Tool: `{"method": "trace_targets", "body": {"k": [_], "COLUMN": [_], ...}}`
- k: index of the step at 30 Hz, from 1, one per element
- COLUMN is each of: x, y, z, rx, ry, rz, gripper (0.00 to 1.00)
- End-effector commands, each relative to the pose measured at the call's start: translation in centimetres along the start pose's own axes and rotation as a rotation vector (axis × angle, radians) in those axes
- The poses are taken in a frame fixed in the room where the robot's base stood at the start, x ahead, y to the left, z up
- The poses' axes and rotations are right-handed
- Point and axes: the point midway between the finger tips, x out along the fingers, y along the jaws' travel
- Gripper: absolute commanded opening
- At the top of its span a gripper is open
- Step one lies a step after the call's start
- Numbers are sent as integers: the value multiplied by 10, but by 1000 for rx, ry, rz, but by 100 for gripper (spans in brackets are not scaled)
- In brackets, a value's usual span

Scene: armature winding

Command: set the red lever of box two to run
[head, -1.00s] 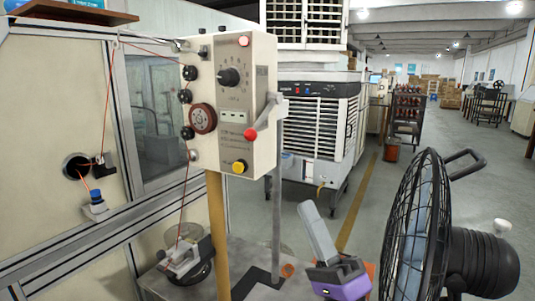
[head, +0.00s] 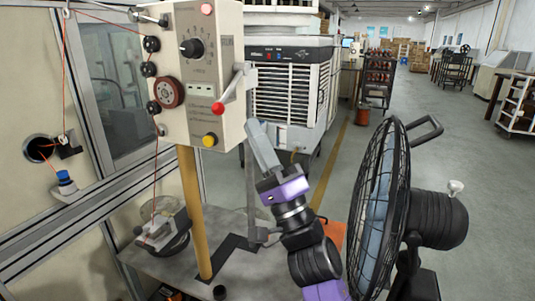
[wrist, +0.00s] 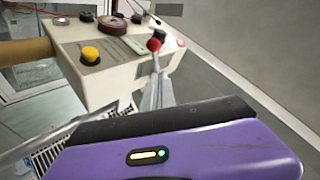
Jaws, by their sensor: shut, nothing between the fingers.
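A cream control box (head: 202,60) stands on a yellow post at the left centre. No number on it is readable to me. Its red lever has a red ball knob (head: 217,108) at the lower right edge, with a grey arm (head: 234,78) slanting up and right from it. The knob also shows in the wrist view (wrist: 154,44). My gripper (head: 253,127) is shut and empty, its grey fingers pointing up just below and right of the knob. In the wrist view the fingertips (wrist: 158,83) lie just below the knob; contact is not clear.
The box also bears a black dial (head: 191,47), a yellow button (head: 210,140) and a red-brown disc (head: 165,93). A grey upright post (head: 250,190) stands under the lever. A black fan (head: 385,205) is close on the right. Open floor lies beyond.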

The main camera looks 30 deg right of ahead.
Motion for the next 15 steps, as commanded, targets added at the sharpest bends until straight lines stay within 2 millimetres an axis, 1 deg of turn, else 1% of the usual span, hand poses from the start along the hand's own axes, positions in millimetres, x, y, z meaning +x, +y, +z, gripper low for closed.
{"method": "trace_targets", "body": {"k": [1,6,10,15], "x": [5,19,24,25], "y": [1,1,1,1], "z": [10,23,28,28], "rx": [5,3,2,1], "ry": [-4,-2,-1,0], "rz": [-1,0,0,2], "gripper": [0,0,0,0]}}
